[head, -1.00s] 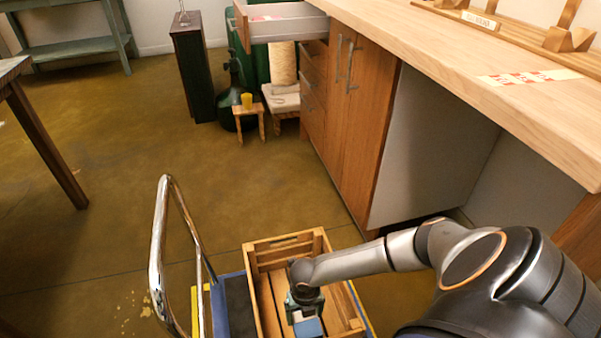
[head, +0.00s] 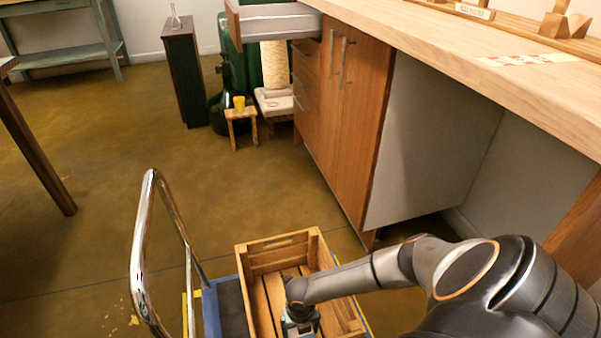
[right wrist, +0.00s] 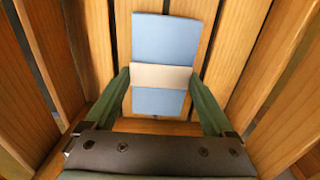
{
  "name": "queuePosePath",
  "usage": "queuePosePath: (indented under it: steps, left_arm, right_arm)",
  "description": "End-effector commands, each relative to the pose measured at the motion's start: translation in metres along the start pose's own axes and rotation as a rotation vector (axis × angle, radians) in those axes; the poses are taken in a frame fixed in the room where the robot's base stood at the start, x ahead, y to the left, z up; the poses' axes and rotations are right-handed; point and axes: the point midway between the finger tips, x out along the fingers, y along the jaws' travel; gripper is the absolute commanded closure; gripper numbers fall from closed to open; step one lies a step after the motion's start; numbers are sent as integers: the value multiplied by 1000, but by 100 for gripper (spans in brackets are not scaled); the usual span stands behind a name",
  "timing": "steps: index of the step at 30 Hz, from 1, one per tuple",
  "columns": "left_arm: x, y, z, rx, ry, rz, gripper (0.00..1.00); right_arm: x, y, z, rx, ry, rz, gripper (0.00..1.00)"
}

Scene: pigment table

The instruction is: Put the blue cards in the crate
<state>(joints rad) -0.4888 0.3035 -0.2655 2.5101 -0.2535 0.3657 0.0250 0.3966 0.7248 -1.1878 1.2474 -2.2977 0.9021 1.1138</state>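The blue cards (right wrist: 163,38) form a flat stack with a beige band (right wrist: 160,76) around the middle. They show in the right wrist view, between the green fingers of my right gripper (right wrist: 160,75), which press against both sides at the band. The wooden crate (head: 278,241) stands at the bottom middle of the head view, and its slats (right wrist: 238,50) surround the cards in the wrist view. My right gripper (head: 300,325) reaches down inside it. I cannot tell whether the cards touch the crate floor. My left gripper is out of view.
The crate rides on a blue cart with a chrome handle (head: 145,230) on its left. A wooden counter (head: 460,50) with cabinet doors and an open drawer (head: 275,22) stands behind. A small stool (head: 240,120) holds a yellow cup.

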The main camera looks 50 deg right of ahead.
Motion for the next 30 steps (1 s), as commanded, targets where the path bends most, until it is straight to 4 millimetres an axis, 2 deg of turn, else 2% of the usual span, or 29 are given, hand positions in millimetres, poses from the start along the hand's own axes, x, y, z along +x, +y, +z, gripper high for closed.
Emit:
queuePosePath:
  steps: [3,13,24,30]
  left_arm:
    - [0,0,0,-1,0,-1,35]
    - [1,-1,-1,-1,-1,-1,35]
    - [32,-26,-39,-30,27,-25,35]
    - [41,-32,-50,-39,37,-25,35]
  right_arm:
    - [0,0,0,0,1,0,0]
    - [-6,0,0,-1,0,0,0]
    - [-86,0,0,-1,0,1,0]
    - [-114,0,0,-1,1,0,0]
